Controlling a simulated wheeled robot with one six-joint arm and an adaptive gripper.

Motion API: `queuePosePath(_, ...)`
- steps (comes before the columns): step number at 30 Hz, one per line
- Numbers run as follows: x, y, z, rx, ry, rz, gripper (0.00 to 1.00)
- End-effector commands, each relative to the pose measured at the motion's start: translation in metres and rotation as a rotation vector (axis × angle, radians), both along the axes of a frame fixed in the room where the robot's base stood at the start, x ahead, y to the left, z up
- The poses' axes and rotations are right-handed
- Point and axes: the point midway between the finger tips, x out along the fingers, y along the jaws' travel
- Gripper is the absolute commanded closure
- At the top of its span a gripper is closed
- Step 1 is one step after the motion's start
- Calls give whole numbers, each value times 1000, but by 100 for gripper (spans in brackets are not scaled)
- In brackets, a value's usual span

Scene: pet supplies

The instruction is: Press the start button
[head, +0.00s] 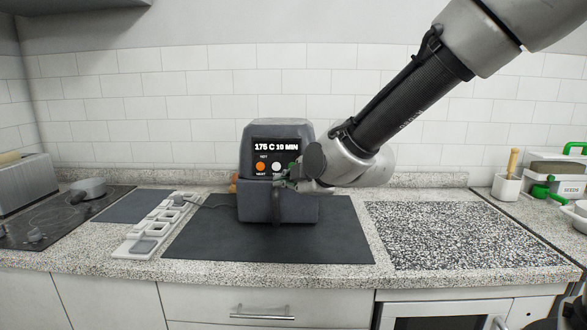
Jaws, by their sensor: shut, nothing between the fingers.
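A dark grey countertop appliance (278,208) stands on a dark mat in the middle of the counter. Its lit display (276,148) reads "175 C 10 MIN". Below the display are an orange button (261,167) and a white button (276,166). A bit of green (293,164) shows to their right, mostly hidden by my arm; I cannot tell for sure that it is the start button. My gripper (281,184) is shut and empty, just in front of the appliance below the buttons. Whether it touches the front cannot be told.
The dark mat (200,235) has bare room around the appliance. A white tray with compartments (155,228) and a cooktop with a pan (88,187) are on the left.

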Motion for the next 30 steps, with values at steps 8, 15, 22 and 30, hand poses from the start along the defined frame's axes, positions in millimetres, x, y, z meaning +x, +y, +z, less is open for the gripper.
queuePosePath(8, 0, 0, 0, -12, -6, 6, 100)
queuePosePath(15, 7, -1, 0, -11, -6, 4, 100)
queuePosePath(22, 37, -3, -1, -13, -4, 3, 100)
queuePosePath(30, 72, -3, -1, -12, -3, 4, 100)
